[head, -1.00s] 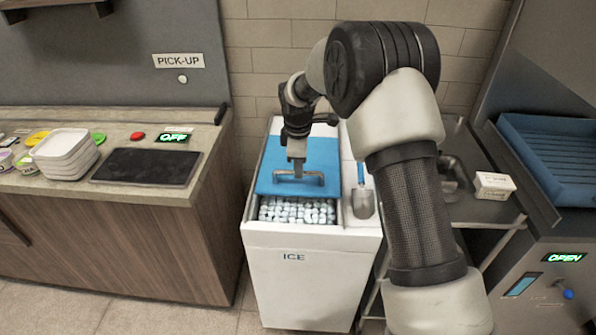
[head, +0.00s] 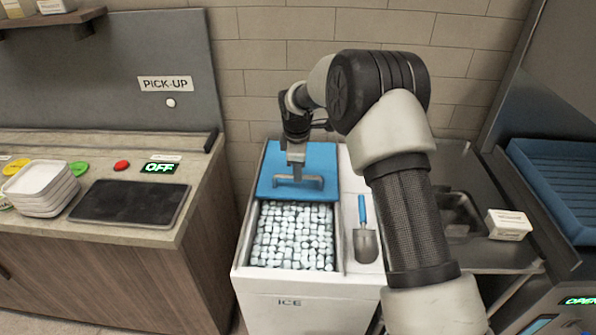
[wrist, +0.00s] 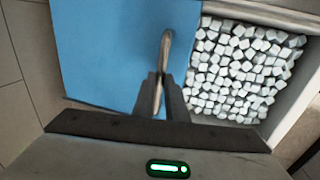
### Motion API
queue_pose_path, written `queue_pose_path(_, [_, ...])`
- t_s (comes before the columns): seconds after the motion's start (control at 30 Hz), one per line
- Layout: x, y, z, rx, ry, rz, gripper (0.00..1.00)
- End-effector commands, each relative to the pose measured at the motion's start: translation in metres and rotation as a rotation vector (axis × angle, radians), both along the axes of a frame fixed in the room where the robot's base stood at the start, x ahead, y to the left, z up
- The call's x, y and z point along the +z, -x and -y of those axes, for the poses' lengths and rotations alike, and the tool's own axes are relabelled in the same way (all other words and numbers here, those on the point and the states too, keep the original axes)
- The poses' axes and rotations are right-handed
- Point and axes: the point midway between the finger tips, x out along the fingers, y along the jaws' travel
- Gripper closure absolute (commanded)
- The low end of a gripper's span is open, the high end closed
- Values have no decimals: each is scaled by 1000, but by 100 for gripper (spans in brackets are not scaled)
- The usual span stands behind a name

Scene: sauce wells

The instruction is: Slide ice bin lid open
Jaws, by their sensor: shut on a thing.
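The white ice bin (head: 300,305) stands in the middle of the head view, marked ICE on its front. Its blue lid (head: 318,158) covers the back part, and ice cubes (head: 292,236) show in the open front part. My gripper (head: 297,176) is over the lid, shut on the lid's grey bar handle (head: 312,182). In the wrist view my gripper (wrist: 161,100) has its fingers around the handle (wrist: 166,50). The lid (wrist: 100,45) fills the left and the ice (wrist: 245,70) lies to the right.
A scoop (head: 364,240) with a blue handle lies on the bin's right ledge. A counter (head: 110,225) with stacked white trays (head: 42,190) and a dark pad (head: 130,202) is on the left. A metal sink (head: 462,212) is on the right. A wall (head: 270,60) stands behind.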

Motion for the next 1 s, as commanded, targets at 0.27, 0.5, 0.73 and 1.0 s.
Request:
queue_pose_path(0.27, [0,0,0,0,0,0,69])
queue_pose_path(0.5, [2,0,0,0,0,0,69])
queue_pose_path(0.73, [31,6,0,0,-1,2,69])
queue_pose_path(1.0, [97,18,-1,-1,-1,4,69])
